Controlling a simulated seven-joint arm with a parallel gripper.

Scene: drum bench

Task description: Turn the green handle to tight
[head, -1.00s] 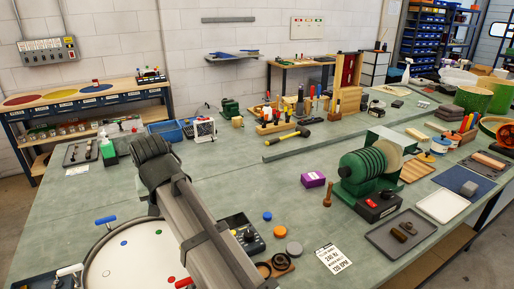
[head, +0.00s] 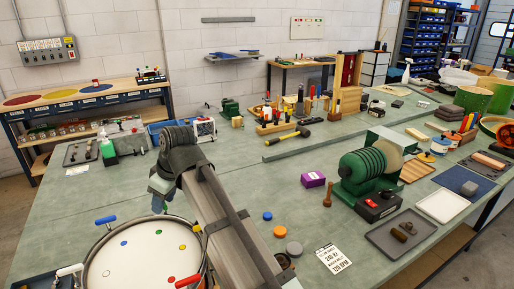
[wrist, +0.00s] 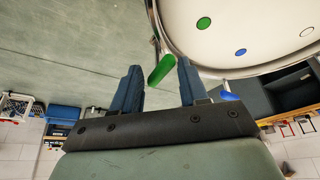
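The green handle (wrist: 162,69) shows in the wrist view as a short green bar beside the drum's rim. It lies tilted between my gripper's fingertips (wrist: 158,66), closer to the right finger. My gripper is open, with a gap to the left finger; I cannot tell whether the right finger touches the handle. In the head view, the drum (head: 145,262) stands at the front left with a white head and coloured dots. My gripper (head: 159,204) points down at its far rim there. The green handle is hidden in the head view.
A blue handle (head: 105,220), a white handle (head: 69,270), a red handle (head: 188,281) and a yellow handle (head: 197,228) sit around the rim. Loose discs (head: 279,231) lie right of my arm. The bench left of the drum is mostly clear.

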